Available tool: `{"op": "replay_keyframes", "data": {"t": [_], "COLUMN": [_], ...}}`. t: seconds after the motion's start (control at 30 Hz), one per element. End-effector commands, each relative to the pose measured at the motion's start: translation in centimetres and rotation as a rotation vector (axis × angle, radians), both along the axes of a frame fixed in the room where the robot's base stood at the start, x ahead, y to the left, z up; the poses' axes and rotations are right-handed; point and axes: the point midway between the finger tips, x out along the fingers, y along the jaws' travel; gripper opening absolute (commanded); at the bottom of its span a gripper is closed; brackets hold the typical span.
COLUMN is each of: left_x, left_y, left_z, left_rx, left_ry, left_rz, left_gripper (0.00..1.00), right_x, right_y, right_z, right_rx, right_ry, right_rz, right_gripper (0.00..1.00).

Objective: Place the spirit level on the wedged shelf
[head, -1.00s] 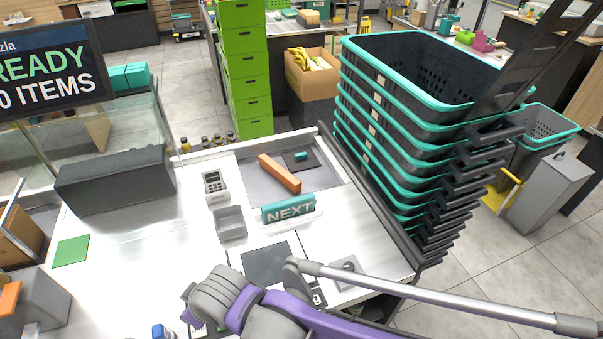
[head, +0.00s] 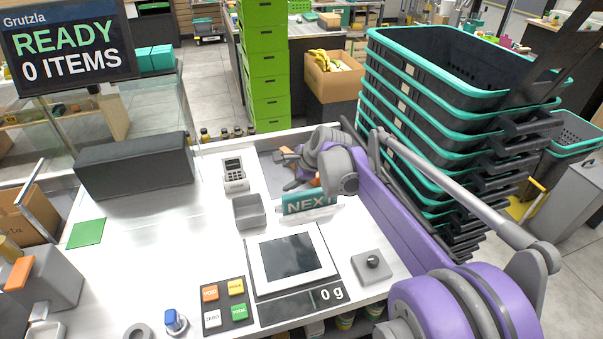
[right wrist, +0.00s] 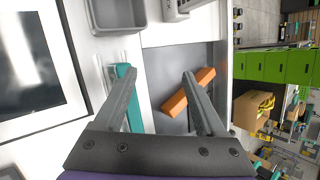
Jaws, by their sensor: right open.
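An orange bar, which looks like the spirit level (right wrist: 190,92), lies slanted in the grey recessed area of the counter in the right wrist view. In the head view my right gripper (head: 281,156) mostly hides it. My right gripper is open, its fingers spread above the recess (right wrist: 157,66). The right finger crosses in front of the bar, and nothing is held. The teal NEXT bar (head: 309,203) stands beside the recess, close to the gripper. I cannot tell which surface is the wedged shelf. My left gripper is not in view.
A card terminal (head: 234,172), a grey bin (head: 248,212) and a scale (head: 290,258) stand on the white counter. Stacked black baskets with teal rims (head: 420,110) rise at the right, close to my right arm.

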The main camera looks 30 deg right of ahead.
Motion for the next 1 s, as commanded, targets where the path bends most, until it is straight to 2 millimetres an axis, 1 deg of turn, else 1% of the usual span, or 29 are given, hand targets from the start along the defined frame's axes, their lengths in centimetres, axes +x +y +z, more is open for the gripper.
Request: {"op": "replay_keyframes", "data": {"t": [0.03, 0.1, 0.2, 0.3, 0.4, 0.53, 0.8, 1.0], "left_x": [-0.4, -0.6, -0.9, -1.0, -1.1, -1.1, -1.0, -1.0], "left_y": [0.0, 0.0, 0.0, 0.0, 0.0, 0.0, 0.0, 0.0], "left_z": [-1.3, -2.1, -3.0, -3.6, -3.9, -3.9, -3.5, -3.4], "left_rx": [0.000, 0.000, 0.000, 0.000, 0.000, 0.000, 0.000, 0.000], "left_ry": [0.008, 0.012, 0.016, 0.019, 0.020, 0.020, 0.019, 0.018], "left_rz": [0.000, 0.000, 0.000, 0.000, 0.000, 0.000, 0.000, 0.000], "left_gripper": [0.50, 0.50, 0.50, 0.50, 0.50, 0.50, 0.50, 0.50], "right_x": [2.2, 4.7, 7.3, 9.0, 9.8, 10.9, 13.9, 14.9], "right_y": [-2.7, -5.8, -9.6, -12.6, -14.4, -15.1, -14.6, -14.4], "right_z": [-1.6, -2.8, -4.4, -5.7, -6.5, -7.4, -10.0, -11.0], "right_rx": [0.101, 0.244, 0.421, 0.556, 0.641, 0.686, 0.688, 0.687], "right_ry": [0.004, 0.001, -0.003, -0.006, -0.008, -0.009, -0.008, -0.009], "right_rz": [-0.131, -0.301, -0.500, -0.643, -0.730, -0.774, -0.774, -0.775], "right_gripper": [0.72, 0.72, 0.72, 0.72, 0.72, 0.72, 0.72, 0.72]}}
